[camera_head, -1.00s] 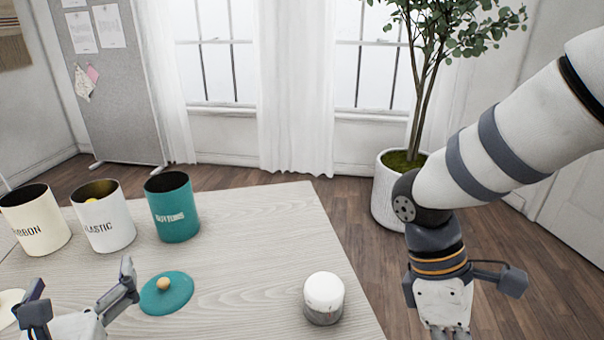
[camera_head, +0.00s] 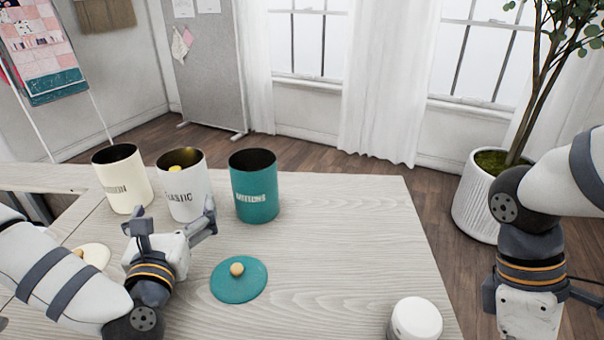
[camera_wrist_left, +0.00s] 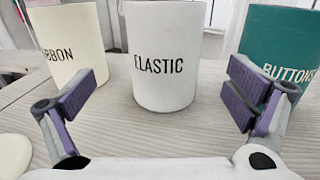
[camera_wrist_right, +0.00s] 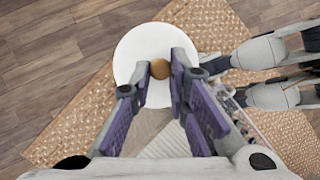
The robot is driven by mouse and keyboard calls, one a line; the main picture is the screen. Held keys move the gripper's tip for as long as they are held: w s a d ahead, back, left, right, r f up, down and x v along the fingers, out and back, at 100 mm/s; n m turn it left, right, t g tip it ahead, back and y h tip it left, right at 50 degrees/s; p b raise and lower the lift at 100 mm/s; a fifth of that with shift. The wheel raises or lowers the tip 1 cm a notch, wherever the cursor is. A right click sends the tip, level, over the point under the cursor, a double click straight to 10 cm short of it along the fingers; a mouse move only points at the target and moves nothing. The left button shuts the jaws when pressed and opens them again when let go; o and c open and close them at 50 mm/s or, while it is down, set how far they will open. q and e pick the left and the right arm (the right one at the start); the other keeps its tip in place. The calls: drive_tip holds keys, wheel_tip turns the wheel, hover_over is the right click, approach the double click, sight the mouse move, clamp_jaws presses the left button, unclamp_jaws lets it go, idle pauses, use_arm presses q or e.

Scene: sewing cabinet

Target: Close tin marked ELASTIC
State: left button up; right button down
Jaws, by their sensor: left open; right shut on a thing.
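The white ELASTIC tin (camera_head: 186,194) stands upright and uncovered between two other tins, with something yellow inside. It also shows in the left wrist view (camera_wrist_left: 163,60). My left gripper (camera_head: 176,217) is open and empty, just in front of this tin, its fingers (camera_wrist_left: 167,97) spread to either side. My right gripper (camera_wrist_right: 168,75) is shut on the wooden knob (camera_wrist_right: 160,69) of a round white lid (camera_wrist_right: 136,50), held over the floor area to the right of the table. In the head view its fingertips are out of frame.
The cream RIBBON tin (camera_head: 124,185) and teal BUTTONS tin (camera_head: 254,190) stand on either side, uncovered. A teal lid (camera_head: 240,289) and a cream lid (camera_head: 96,256) lie on the table (camera_head: 340,240). A white-topped object (camera_head: 416,318) stands near the right edge. The table's middle right is clear.

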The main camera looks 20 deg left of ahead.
sight(179, 198)
use_arm(q)
drive_tip(key=shift+x, duration=1.5)
drive_tip(key=x, duration=0.5)
drive_tip(key=shift+w+d+f+p, duration=0.1)
drive_tip(key=shift+w+d+p, duration=0.1)
drive_tip(key=shift+w+p, duration=0.1)
drive_tip(key=shift+s, duration=0.1)
drive_tip(key=c, duration=1.4)
